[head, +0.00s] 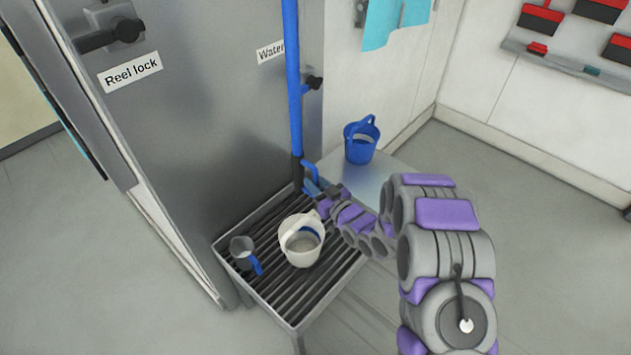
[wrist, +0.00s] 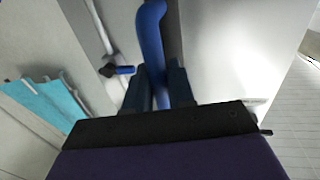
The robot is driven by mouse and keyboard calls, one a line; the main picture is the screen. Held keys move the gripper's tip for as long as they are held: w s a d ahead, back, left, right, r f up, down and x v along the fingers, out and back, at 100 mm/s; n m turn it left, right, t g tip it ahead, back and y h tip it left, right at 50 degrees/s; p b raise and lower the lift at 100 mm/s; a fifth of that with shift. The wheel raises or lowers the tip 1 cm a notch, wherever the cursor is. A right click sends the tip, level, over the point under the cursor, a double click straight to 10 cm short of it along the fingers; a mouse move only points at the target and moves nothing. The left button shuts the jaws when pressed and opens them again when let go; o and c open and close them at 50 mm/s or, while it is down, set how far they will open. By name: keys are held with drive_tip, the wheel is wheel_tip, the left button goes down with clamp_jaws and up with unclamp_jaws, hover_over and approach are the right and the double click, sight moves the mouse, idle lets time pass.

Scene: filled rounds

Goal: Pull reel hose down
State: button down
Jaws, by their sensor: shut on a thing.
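The blue reel hose (head: 293,80) hangs straight down in front of the grey metal cabinet. Its lower end has a dark fitting and a blue nozzle part (head: 310,178) just above the slatted rack. My gripper (head: 318,191) is at this lower end, and its fingers are partly hidden there. In the wrist view the blue hose (wrist: 151,30) runs down between the two dark fingers of my gripper (wrist: 157,88), which are shut on it. A lever (head: 110,36) sits above the "Reel lock" label (head: 132,71) on the cabinet.
The slatted rack (head: 330,292) holds a white bucket (head: 291,252) and a grey cup with a blue handle (head: 243,251). A blue bucket (head: 360,142) stands on a grey surface behind. A dark valve knob (head: 314,83) is right of the hose. Floor at right is clear.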

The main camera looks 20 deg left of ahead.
drive_tip(key=c, duration=1.1)
unclamp_jaws()
drive_tip(key=shift+w+a+f, duration=0.1)
drive_tip(key=shift+w+a, duration=0.05)
drive_tip(key=p+v, duration=0.1)
drive_tip(key=v, duration=1.6)
